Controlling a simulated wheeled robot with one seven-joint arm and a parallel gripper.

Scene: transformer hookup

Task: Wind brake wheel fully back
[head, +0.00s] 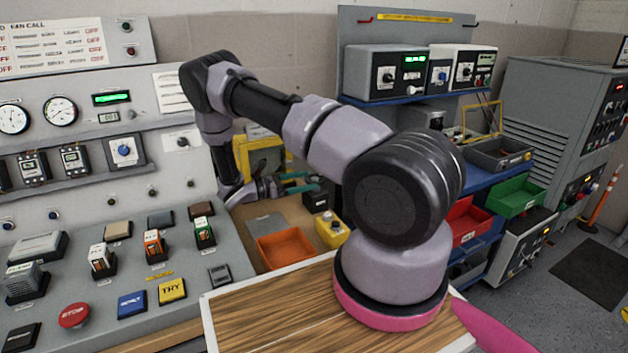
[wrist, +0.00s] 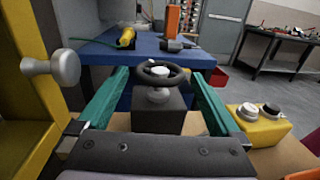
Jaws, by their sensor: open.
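The brake wheel (wrist: 143,76) is a small black handwheel with a pale hub on a grey stem. It stands on a dark box (wrist: 158,118) in the wrist view. My gripper (wrist: 161,80) is open, with one green finger on each side of the wheel and a visible gap to the rim. The fingers reach past the box on both sides. In the head view my gripper (head: 298,183) is small, beyond my arm, just above a dark box (head: 317,200). The wheel itself is too small to make out there.
A yellow frame (wrist: 30,100) with a grey knob (wrist: 62,68) stands close at left. A yellow button box (wrist: 258,128) sits close at right, and an orange tray (head: 284,247) lies nearby. A blue bench (wrist: 110,48) with tools is behind the wheel.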

